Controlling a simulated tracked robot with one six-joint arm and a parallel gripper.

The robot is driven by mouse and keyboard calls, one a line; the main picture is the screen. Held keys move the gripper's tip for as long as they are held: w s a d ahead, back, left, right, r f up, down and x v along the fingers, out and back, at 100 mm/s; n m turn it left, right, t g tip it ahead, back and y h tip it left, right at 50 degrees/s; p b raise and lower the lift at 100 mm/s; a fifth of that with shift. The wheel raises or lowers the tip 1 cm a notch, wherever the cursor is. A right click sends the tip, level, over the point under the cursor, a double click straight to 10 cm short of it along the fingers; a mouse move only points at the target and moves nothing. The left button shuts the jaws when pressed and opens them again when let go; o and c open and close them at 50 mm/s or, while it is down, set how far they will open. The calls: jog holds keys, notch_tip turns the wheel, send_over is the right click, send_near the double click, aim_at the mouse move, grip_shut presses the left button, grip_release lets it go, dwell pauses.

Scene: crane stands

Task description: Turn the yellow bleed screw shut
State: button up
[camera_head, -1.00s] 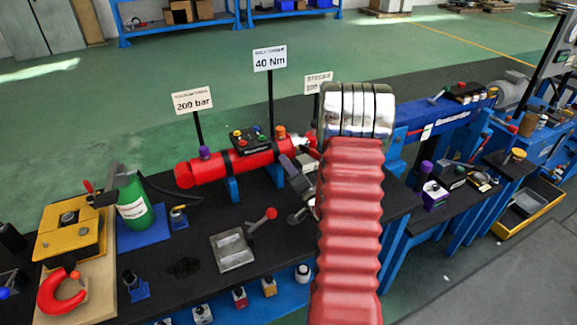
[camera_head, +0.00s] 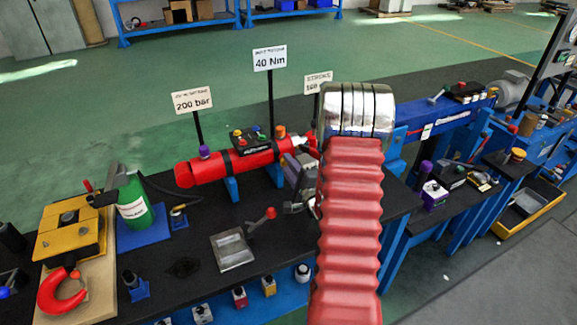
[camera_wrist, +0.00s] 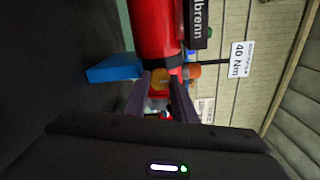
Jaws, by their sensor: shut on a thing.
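The red cylinder (camera_head: 240,163) lies on blue supports on the black bench, and its body also fills the top of the wrist view (camera_wrist: 155,30). The yellow bleed screw (camera_wrist: 160,77) shows between my fingertips at the cylinder's near side in the wrist view. My gripper (camera_wrist: 160,88) is shut on it, with one dark finger on each side. In the head view my gripper (camera_head: 296,163) is at the cylinder's right part, and the screw is hidden behind it and my arm.
An orange knob (camera_wrist: 191,71) sits close beside the fingers. The 40 Nm sign (camera_head: 269,58) and 200 bar sign (camera_head: 193,101) stand on posts behind the cylinder. A grey metal block (camera_head: 233,249) and a red-knobbed lever (camera_head: 268,214) are on the bench in front.

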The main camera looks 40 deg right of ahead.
jog(key=shift+s+d+f, duration=0.15)
jog(key=shift+f, duration=0.05)
jog(key=o, duration=0.9)
jog(key=shift+o, duration=0.7)
jog(key=shift+a, duration=0.25)
